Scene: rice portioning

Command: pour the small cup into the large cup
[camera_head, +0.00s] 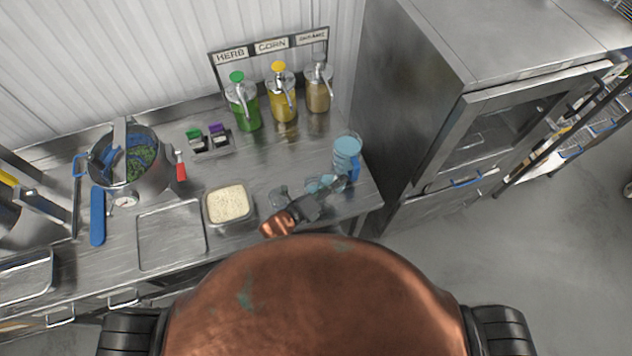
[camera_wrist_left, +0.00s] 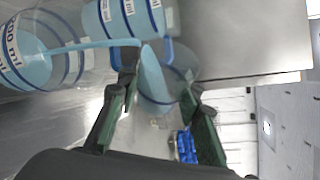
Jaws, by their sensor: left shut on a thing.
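The large cup (camera_head: 346,147) is a clear vessel with light blue contents and a blue handle, upright near the right end of the counter. My left gripper (camera_head: 321,197) is shut on the small cup (camera_head: 322,184), just in front and to the left of the large cup. Light blue shows in the small cup, but the gripper partly hides it and its tilt is hard to tell. In the left wrist view, my left gripper (camera_wrist_left: 160,112) has its fingers around a clear cup with light blue in it. Marked vessels with blue contents fill the upper left there.
Further left are a rice container (camera_head: 207,222), a bare tray (camera_head: 172,238) and a pot (camera_head: 158,180). Pump bottles (camera_head: 244,110) stand behind. A steel cabinet (camera_head: 400,100) bounds the right side.

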